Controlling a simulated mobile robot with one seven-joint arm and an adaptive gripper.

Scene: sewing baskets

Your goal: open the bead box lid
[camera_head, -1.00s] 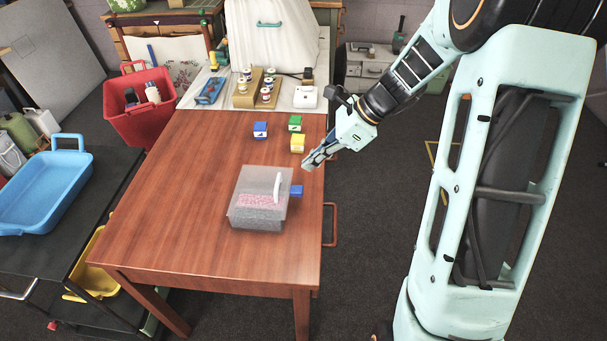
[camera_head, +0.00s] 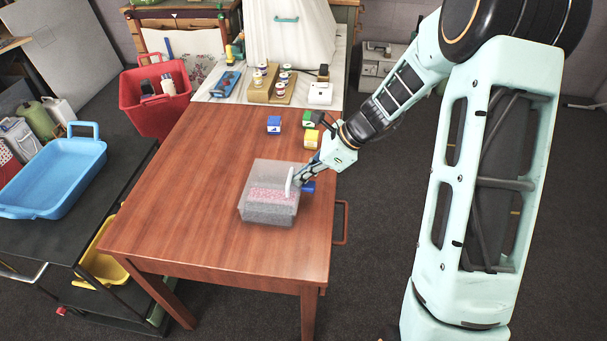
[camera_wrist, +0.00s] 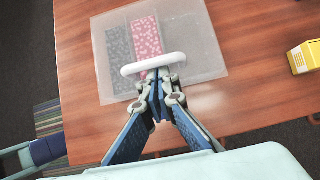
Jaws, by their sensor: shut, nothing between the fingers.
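The bead box (camera_head: 268,212) is a translucent box on the wooden table, with pink and grey beads showing in separate compartments. Its clear lid (camera_wrist: 196,35) lies flat over it and looks closed. A white bar handle (camera_head: 289,181) stands at the lid's right side; it also shows in the wrist view (camera_wrist: 153,64). My gripper (camera_head: 297,184) is shut and empty at the handle. In the wrist view its fingertips (camera_wrist: 160,76) are close together just below the bar, overlapping its near side. I cannot tell whether they touch it.
Blue (camera_head: 274,125), green (camera_head: 309,119) and yellow (camera_head: 312,139) small boxes stand farther back, close to my arm. The table's front and left (camera_head: 190,190) are clear.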

